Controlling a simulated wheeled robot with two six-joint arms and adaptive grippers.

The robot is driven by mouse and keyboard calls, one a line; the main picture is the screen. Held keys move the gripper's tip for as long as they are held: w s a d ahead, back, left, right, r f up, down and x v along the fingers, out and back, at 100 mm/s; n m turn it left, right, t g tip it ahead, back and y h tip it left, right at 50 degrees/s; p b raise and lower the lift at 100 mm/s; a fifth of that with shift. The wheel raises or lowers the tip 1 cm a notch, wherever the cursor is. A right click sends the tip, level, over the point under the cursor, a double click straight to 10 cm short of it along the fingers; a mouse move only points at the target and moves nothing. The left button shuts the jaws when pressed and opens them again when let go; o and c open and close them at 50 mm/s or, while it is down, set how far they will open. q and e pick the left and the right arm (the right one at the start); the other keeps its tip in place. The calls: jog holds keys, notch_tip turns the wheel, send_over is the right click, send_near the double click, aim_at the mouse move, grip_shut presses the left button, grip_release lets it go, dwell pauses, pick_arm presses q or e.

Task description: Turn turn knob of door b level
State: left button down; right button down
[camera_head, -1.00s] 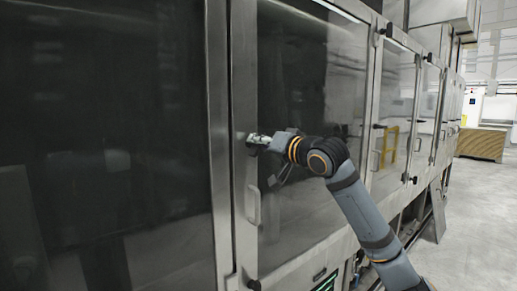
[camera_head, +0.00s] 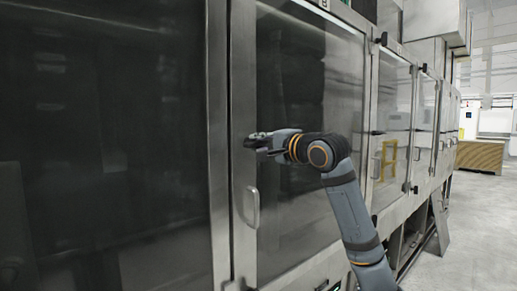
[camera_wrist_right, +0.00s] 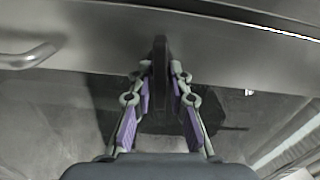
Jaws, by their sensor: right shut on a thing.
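The door marked B (camera_head: 300,110) is a framed glass panel in the middle of the head view, and it looks closed. Its dark turn knob (camera_head: 250,141) sits on the left frame of the door, mostly hidden by my right gripper (camera_head: 262,141). In the right wrist view the knob (camera_wrist_right: 159,62) is a dark upright shape between the fingertips. My right gripper (camera_wrist_right: 160,80) is shut on it, with the purple finger pads on either side. My left gripper is not in view.
A metal door handle (camera_head: 252,207) stands below the knob; it also shows at the left of the right wrist view (camera_wrist_right: 28,56). A large dark glass panel (camera_head: 100,150) fills the left. More doors run back to the right.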

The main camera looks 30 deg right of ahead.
aim_at(265, 143)
jog(key=shift+m, duration=0.6)
jog(key=shift+b, duration=0.3)
jog(key=c, duration=1.4)
grip_release()
jog(key=shift+d, duration=0.1)
jog(key=s, duration=0.4)
jog(key=s+d, duration=0.1)
jog(key=s, duration=0.1)
jog(key=shift+s+d, duration=0.1)
jog(key=shift+s, duration=0.15)
jog(key=shift+s+a, duration=0.45)
jog(key=shift+s, duration=0.05)
jog(key=shift+f, duration=0.1)
